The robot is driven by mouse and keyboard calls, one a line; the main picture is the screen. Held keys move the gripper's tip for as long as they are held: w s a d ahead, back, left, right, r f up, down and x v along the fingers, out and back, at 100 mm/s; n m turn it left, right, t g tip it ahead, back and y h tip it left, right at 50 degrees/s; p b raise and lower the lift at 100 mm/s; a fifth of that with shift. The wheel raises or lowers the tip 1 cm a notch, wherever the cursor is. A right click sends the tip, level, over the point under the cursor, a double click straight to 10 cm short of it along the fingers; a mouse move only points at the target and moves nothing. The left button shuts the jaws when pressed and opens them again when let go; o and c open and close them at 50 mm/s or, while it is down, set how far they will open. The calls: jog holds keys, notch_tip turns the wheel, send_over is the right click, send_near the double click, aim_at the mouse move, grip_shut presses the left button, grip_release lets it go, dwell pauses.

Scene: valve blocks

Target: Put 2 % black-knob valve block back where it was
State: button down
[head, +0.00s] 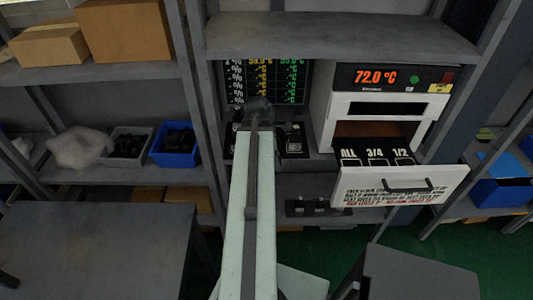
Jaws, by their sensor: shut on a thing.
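My pale arm reaches up the middle of the head view and ends in my dark gripper (258,106), in front of the lower part of a board of coloured figures. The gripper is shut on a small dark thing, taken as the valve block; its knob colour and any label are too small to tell. A dark panel (292,150) with small block-like parts lies on the shelf just right of the arm. The arm hides part of it. A lower dark strip (310,208) with several small parts sits beneath.
The figure board (290,80) stands behind the gripper. Left shelves hold boxes (125,28) and a blue bin (176,145). Grey tables stand at lower left (110,250) and lower right (415,275).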

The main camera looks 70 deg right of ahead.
jog(key=shift+s+a+f, duration=0.15)
jog(key=shift+f, duration=0.05)
jog(key=w+d, duration=0.2)
jog(key=d, duration=0.2)
jog(key=w+d+f, duration=0.1)
jog(key=w+d, duration=0.2)
jog(key=d, duration=0.1)
jog(key=w+d+b, duration=0.1)
jog(key=w+d, duration=0.2)
jog(key=d, duration=0.2)
jog(key=shift+w+f, duration=0.1)
jog(key=shift+f, duration=0.05)
jog(key=f+b, duration=0.4)
jog(key=shift+w+d, duration=0.2)
jog(key=shift+d, duration=0.1)
jog(key=shift+r, duration=0.25)
jog(key=shift+f, duration=0.25)
jog(key=c, duration=0.7)
grip_release()
jog(key=shift+r, duration=0.1)
jog(key=shift+o, duration=0.2)
jog(key=p+v, duration=1.2)
jog(key=shift+r, duration=0.2)
